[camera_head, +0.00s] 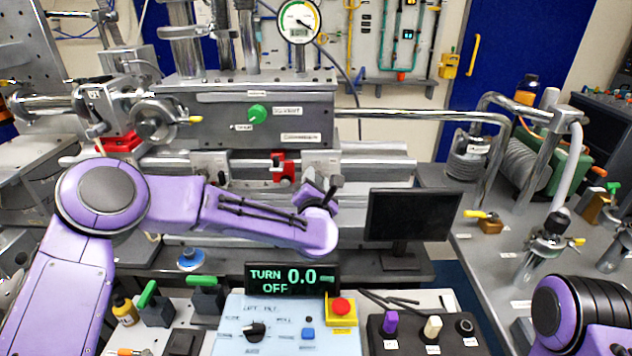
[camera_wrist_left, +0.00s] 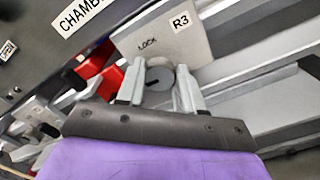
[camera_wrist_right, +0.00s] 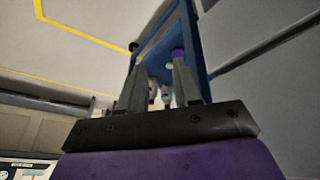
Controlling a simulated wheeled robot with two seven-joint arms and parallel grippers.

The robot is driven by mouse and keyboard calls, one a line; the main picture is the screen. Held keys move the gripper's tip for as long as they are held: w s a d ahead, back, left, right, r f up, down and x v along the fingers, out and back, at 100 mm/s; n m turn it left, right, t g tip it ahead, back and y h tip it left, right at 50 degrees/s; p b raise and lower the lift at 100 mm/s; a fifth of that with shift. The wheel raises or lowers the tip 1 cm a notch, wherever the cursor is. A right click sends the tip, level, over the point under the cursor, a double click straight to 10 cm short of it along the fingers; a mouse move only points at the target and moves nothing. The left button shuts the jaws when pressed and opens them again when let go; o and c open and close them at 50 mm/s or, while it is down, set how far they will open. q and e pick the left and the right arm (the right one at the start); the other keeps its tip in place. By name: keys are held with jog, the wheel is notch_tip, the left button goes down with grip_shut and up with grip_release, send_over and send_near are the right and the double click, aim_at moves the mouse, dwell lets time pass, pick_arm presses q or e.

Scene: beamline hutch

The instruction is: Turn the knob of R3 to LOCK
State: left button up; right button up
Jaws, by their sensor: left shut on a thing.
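The R3 plate (camera_wrist_left: 190,40) is a light grey block with an R3 label and the word LOCK on it, tilted in the left wrist view. Its grey round knob (camera_wrist_left: 158,77) sits below LOCK. The fingers of my left gripper (camera_wrist_left: 158,88) are on either side of the knob and shut on it. A dark mark shows on the knob; which way it points is unclear. In the head view my left gripper (camera_head: 326,190) is at the front of the rail, and it hides the knob. My right gripper (camera_wrist_right: 157,75) is open and empty, away from R3.
A red clamp (camera_head: 283,168) is just left of R3. A black monitor (camera_head: 412,215) stands to the right of my left gripper. Below it are a display (camera_head: 292,278) reading TURN 0.0 OFF and a control panel with a red button (camera_head: 341,306).

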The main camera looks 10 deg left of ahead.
pick_arm(q)
jog(key=m, duration=0.3)
jog(key=shift+m+b, duration=0.3)
jog(key=shift+b, duration=0.05)
jog(key=m, duration=0.4)
jog(key=shift+d+m, duration=0.1)
jog(key=shift+m, duration=0.2)
jog(key=m, duration=0.4)
jog(key=shift+f+m+p, duration=0.1)
jog(key=shift+m+p, duration=0.2)
jog(key=shift+p, duration=0.05)
jog(key=shift+f+m+p, duration=0.1)
jog(key=shift+m+p, duration=0.35)
jog(key=shift+m, duration=1.75)
jog(key=o, duration=1)
jog(key=shift+o, duration=0.2)
jog(key=s+d+b, duration=0.2)
jog(key=s, duration=0.8)
jog(key=shift+s, duration=0.15)
